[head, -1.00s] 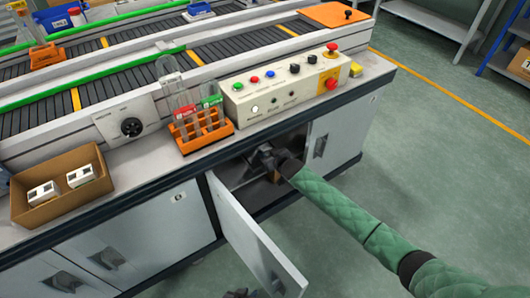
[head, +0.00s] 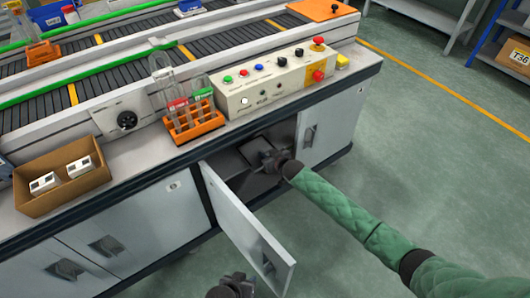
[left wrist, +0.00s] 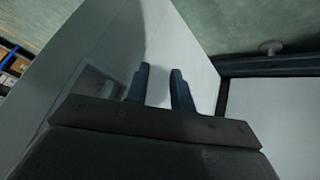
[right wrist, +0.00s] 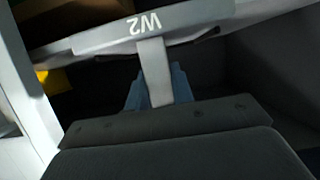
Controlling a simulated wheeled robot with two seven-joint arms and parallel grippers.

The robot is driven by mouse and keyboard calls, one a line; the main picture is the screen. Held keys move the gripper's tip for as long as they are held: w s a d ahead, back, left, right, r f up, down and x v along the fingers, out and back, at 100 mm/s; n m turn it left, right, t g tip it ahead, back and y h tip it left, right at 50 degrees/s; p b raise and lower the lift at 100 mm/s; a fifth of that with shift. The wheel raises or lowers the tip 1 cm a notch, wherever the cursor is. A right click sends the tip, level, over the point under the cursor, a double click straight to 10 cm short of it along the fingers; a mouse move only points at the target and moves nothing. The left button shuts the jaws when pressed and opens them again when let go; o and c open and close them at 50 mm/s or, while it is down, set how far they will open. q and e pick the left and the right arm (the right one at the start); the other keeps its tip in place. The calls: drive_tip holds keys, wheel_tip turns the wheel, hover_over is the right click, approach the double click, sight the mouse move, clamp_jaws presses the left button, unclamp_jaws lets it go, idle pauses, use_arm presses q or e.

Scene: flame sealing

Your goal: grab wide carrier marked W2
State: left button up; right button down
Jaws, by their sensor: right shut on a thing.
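The carrier marked W2 (right wrist: 172,26) shows in the right wrist view, its grey front edge and white label upside down. A pale handle strip (right wrist: 155,68) runs from it between my right fingers. My right gripper (right wrist: 156,88) is shut on this strip. In the head view my right gripper (head: 272,162) is inside the open cabinet (head: 232,170), and the carrier cannot be made out there. My left gripper (head: 232,288) is at the bottom edge, by the open cabinet door (head: 240,218). In the left wrist view its fingers (left wrist: 160,80) are apart and empty, close to the door (left wrist: 110,50).
An orange rack (head: 195,125) with tubes, a control panel (head: 275,80) and a cardboard box (head: 60,195) with white parts stand on the bench. The swung-out door is left of my right arm.

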use_arm(q)
drive_tip(key=shift+s+d+r, duration=0.1)
drive_tip(key=shift+s+r, duration=0.05)
drive_tip(key=shift+r, duration=0.45)
drive_tip(key=shift+s+d+r, duration=0.1)
drive_tip(key=shift+s+r, duration=0.05)
drive_tip(key=shift+r, duration=0.4)
use_arm(e)
drive_tip(key=shift+s+d, duration=0.35)
drive_tip(key=shift+s, duration=0.15)
use_arm(q)
drive_tip(key=shift+f, duration=0.1)
use_arm(e)
drive_tip(key=c, duration=1.1)
unclamp_jaws()
use_arm(q)
drive_tip(key=shift+f, duration=0.15)
drive_tip(key=shift+f, duration=0.1)
use_arm(e)
drive_tip(key=v, duration=0.8)
use_arm(q)
drive_tip(key=shift+s, duration=0.1)
